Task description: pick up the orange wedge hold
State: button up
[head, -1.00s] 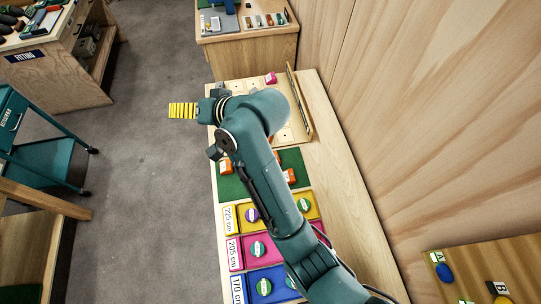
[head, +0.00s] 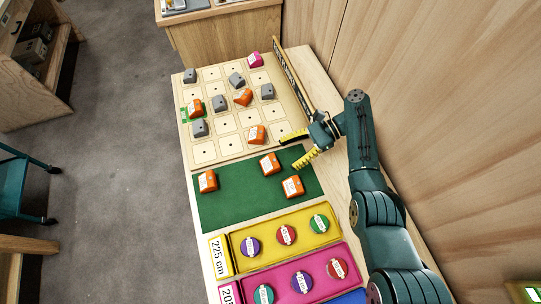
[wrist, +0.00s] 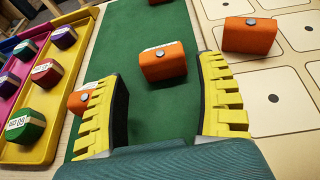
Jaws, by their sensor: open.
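Several similar orange holds are in view, and I cannot tell for sure which is the wedge. On the green mat (head: 240,205) lie an orange hold at the upper middle (head: 270,164), one at the right (head: 292,187) and one at the left (head: 208,181). My gripper (head: 299,147) is open and empty at the mat's upper right corner, fingers pointing left. In the wrist view the upper-middle hold (wrist: 163,62) shows between and beyond the fingertips, apart from them. The right-hand hold (wrist: 83,98) is partly hidden by the left finger.
A wooden grid board (head: 228,148) behind the mat bears grey holds, a pink hold (head: 255,60) and more orange holds; one (head: 257,134) is close to my gripper. Yellow (head: 268,257) and magenta (head: 320,262) trays hold round pieces in front. A wooden wall stands at right.

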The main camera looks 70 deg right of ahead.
aim_at(276, 160)
jog(key=b+x, duration=0.2)
jog(key=x, duration=0.2)
jog(key=shift+f+b, duration=0.15)
jog(key=shift+b, duration=0.15)
jog(key=shift+w+a, duration=0.25)
jog(key=shift+w, duration=0.15)
jog(key=shift+d, duration=0.1)
jog(key=shift+c, duration=0.2)
jog(key=c, duration=0.9)
